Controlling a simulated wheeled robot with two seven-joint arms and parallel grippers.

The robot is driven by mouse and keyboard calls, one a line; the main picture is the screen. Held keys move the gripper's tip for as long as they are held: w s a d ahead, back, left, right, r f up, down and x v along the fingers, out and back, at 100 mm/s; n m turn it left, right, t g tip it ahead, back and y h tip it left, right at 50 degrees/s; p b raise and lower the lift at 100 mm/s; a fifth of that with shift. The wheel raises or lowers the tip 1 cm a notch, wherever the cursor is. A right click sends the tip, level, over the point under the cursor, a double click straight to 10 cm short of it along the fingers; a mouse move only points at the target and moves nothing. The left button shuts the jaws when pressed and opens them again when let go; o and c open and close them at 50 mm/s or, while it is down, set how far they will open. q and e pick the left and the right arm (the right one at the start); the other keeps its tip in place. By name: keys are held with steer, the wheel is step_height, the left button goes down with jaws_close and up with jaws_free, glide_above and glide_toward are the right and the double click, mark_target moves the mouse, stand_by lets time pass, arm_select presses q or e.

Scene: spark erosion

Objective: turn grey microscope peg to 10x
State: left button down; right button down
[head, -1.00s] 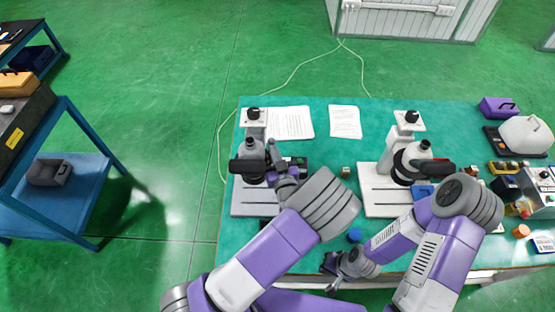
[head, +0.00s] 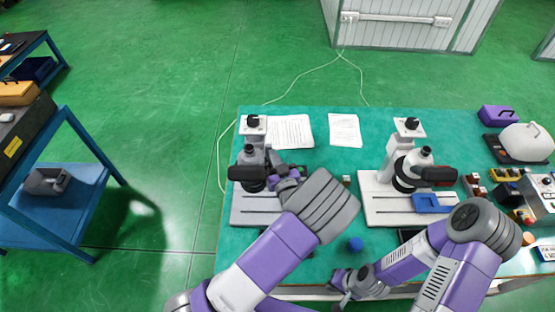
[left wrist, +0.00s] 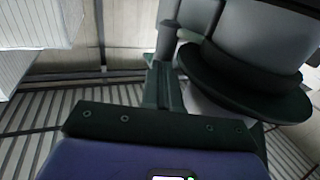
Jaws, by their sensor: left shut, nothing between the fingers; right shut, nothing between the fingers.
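The grey microscope (head: 249,157) stands on a white slotted base at the left of the green table, with a black knob on top of its column. Its peg and any magnification marks are too small to make out. My left gripper (head: 272,156) is shut and empty, close against the right side of the microscope head. In the left wrist view my fingers (left wrist: 168,70) stand beside a rounded grey and black part of the microscope (left wrist: 255,65); I cannot tell whether they touch it. My right gripper (head: 340,283) is shut and empty at the table's front edge.
A white microscope (head: 405,165) stands to the right, with a blue tray (head: 431,203) on its base. A blue round piece (head: 355,244) lies near the front edge. Two paper sheets lie at the back. Several boxes and parts crowd the right end.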

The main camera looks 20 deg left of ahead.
arm_select(q)
steer(key=shift+a+r, duration=0.2)
steer(key=shift+a, duration=0.05)
steer(key=d+v, duration=0.1)
steer(key=v, duration=1.3)
steer(key=shift+w+f, duration=0.15)
steer(key=shift+w, duration=0.1)
arm_select(e)
steer(key=shift+s+a+f, duration=0.15)
steer(key=shift+s, duration=0.2)
arm_select(q)
steer(key=shift+d, duration=0.1)
